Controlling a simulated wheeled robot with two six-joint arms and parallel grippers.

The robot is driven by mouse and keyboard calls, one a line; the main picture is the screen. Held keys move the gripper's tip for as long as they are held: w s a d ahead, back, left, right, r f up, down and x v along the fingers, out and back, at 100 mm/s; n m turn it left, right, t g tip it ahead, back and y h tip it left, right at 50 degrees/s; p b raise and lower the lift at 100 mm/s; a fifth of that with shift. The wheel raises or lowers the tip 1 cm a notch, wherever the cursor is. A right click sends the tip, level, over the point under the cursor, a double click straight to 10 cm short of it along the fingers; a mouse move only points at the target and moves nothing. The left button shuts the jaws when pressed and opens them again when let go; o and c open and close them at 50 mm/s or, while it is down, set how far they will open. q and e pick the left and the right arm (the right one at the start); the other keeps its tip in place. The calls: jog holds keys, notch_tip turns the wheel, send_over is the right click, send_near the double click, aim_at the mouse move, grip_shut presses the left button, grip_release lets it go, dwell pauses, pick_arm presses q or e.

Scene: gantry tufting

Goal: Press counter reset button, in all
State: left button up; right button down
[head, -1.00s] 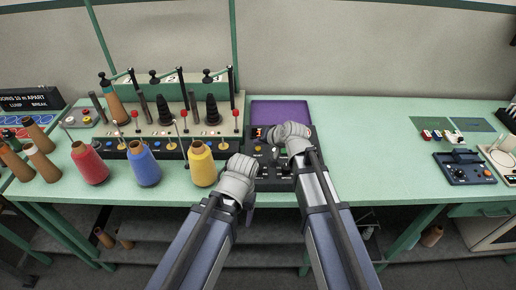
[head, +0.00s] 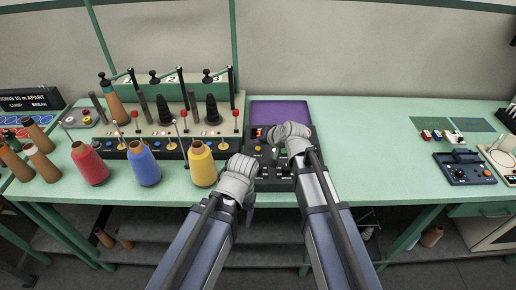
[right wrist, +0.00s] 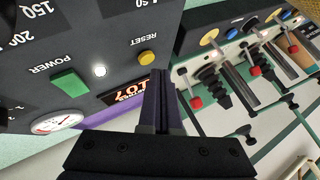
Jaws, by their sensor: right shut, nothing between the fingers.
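The dark control box (head: 268,184) stands on the green table in the head view, partly hidden by my arms. Its yellow button (right wrist: 147,58), beside the word RESET, shows in the right wrist view; it also shows in the head view (head: 258,149). My right gripper (right wrist: 161,76) is shut and empty, with its tips close to this button; I cannot tell whether they touch it. A display (right wrist: 122,93) with lit digits is partly covered by the fingers. My left gripper (head: 249,198) is low at the box's left front, its fingers mostly hidden.
Red (head: 89,163), blue (head: 144,163) and yellow (head: 202,164) yarn cones stand left of the box. A tufting rig with posts and levers is behind them. A green power switch (right wrist: 70,83) is on the box.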

jog(key=shift+f, duration=0.15)
jog(key=shift+f+b, duration=0.3)
jog(key=shift+b, duration=0.15)
jog(key=shift+f+b, duration=0.4)
dwell(0.8)
jog(key=shift+r, duration=0.15)
jog(key=shift+r+p, duration=0.7)
jog(key=shift+p, duration=0.2)
notch_tip(320, 180, up, 5)
jog(key=p, duration=0.5)
